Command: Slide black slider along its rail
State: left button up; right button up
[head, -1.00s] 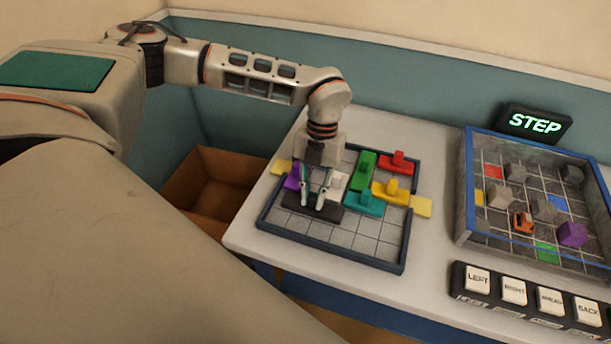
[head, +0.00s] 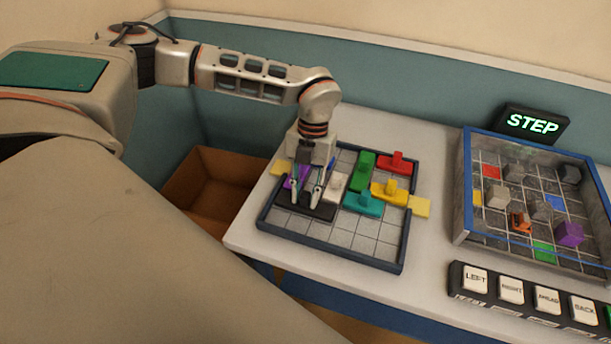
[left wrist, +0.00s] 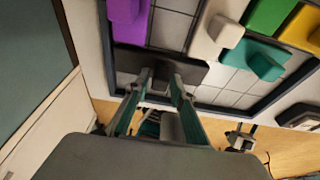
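The black slider (head: 324,211) lies along the front-left part of the puzzle tray, a flat dark bar with a raised knob. My left gripper (head: 306,203) points down over it, its two fingers on either side of the knob and closed on it. In the left wrist view the fingertips (left wrist: 163,80) meet the knob, and the slider's bar (left wrist: 193,74) extends to both sides. The knob is partly hidden by the fingers. The tray (head: 330,251) has a dark blue rim and grey gridded floor. My right gripper is in neither view.
A purple slider (left wrist: 129,22) sits just behind the black one, and a white block (head: 335,187) is close on its right. Teal (head: 361,204), yellow, green and red sliders stand farther right. Front and right cells are bare. A gridded box (head: 463,200) and buttons stand right.

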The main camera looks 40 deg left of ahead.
pick_arm(q)
jog(key=shift+s+p+v, duration=0.25)
jog(key=shift+p+v, duration=0.7)
jog(key=shift+v, duration=0.15)
jog(key=shift+s+p+v, duration=0.25)
jog(key=shift+p+v, duration=0.65)
jog(key=shift+v, duration=0.25)
jog(key=shift+d+r+p, duration=0.15)
jog(key=shift+r+p, duration=0.55)
jog(key=shift+r, duration=0.6)
